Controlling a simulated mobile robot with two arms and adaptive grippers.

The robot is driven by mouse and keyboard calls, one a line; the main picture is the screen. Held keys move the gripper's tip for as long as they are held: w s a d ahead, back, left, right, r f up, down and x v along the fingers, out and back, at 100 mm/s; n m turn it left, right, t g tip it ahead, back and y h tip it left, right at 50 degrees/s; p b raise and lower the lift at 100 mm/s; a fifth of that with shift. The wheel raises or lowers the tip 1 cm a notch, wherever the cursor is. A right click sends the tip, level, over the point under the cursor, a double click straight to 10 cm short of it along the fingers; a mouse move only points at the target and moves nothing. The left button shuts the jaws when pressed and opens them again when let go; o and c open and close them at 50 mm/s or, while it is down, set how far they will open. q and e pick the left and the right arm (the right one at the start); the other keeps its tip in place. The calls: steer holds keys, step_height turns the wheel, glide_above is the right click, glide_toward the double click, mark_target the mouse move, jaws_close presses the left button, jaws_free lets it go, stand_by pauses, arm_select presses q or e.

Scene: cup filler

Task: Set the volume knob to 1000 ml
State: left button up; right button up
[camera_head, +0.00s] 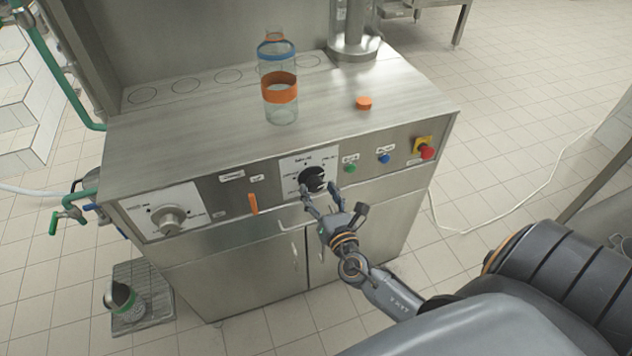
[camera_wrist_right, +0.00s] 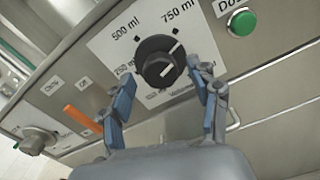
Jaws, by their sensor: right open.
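The black volume knob (camera_head: 312,179) sits on a white scale plate (camera_head: 291,164) on the machine's front panel. In the right wrist view, the knob (camera_wrist_right: 155,58) shows a short white mark toward its lower right side. The labels 500 ml and 750 ml are readable on the plate (camera_wrist_right: 108,48); a 250 label is partly covered, and I cannot read a 1000 ml label. My right gripper (camera_head: 319,192) is open in front of the knob. Its fingertips (camera_wrist_right: 163,77) stand on either side just below it; contact cannot be told. My left gripper is not in view.
A glass bottle with an orange band (camera_head: 280,88) and an orange cap (camera_head: 363,103) are on the machine top. Left of the volume knob are an orange lever (camera_head: 253,204) and a grey knob (camera_head: 169,219). Green (camera_head: 350,168), blue and red buttons lie to the right.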

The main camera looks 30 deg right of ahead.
steer(key=shift+x, duration=1.25)
steer(key=c, duration=1.2)
steer(key=shift+f, duration=0.1)
